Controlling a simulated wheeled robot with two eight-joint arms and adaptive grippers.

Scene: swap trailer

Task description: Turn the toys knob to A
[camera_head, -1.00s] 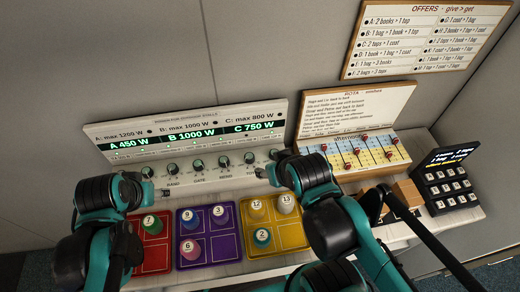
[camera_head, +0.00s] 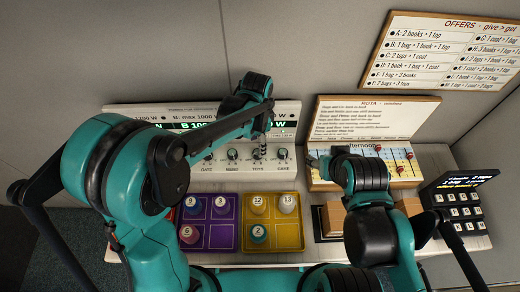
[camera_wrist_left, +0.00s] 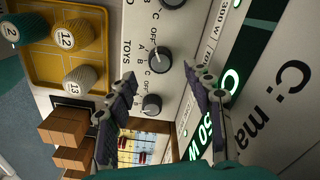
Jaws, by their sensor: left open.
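The toys knob (camera_head: 257,153) is a dark round dial on the white power panel (camera_head: 288,112), above the TOYS label. In the left wrist view the toys knob (camera_wrist_left: 162,59) has letters and OFF around it; I cannot read its setting surely. My left gripper (camera_head: 260,146) reaches down over the panel at this knob. In the left wrist view its fingers (camera_wrist_left: 163,78) are spread and empty, with the knob beyond the gap between them. The cake knob (camera_wrist_left: 152,105) lies beyond too.
The purple tray (camera_head: 209,221) and yellow tray (camera_head: 273,236) hold numbered cylinders in front of the panel. The rota board (camera_head: 366,113) stands right of it, with wooden blocks (camera_head: 333,221) in front. A black keypad (camera_head: 457,202) is at far right.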

